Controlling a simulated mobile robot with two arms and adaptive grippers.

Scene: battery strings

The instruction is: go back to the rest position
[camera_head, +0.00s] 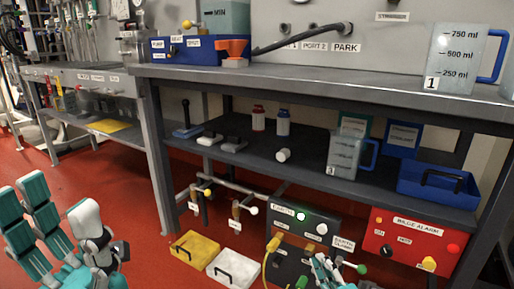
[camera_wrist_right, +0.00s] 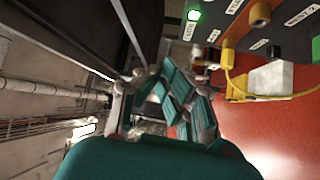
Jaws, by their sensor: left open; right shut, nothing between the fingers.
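My left gripper (camera_head: 62,232) shows at the lower left of the head view, over the red floor. Its teal fingers and pale thumb are spread apart and nothing is between them. My right gripper (camera_head: 330,272) is at the bottom of the head view, in front of the black panel box (camera_head: 310,225) with a lit green lamp. In the right wrist view its teal fingers (camera_wrist_right: 175,98) are closed together and hold nothing. A yellow cable (camera_head: 270,255) hangs from the panel close to the right gripper. Whether they touch cannot be told.
A grey two-level bench (camera_head: 330,88) spans the view, with bottles, a jug and a blue bin (camera_head: 437,185) on its lower shelf. A red alarm box (camera_head: 415,240) stands at right. Yellow (camera_head: 194,248) and white (camera_head: 232,268) cases lie on the floor. Red floor (camera_head: 110,180) is clear at left.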

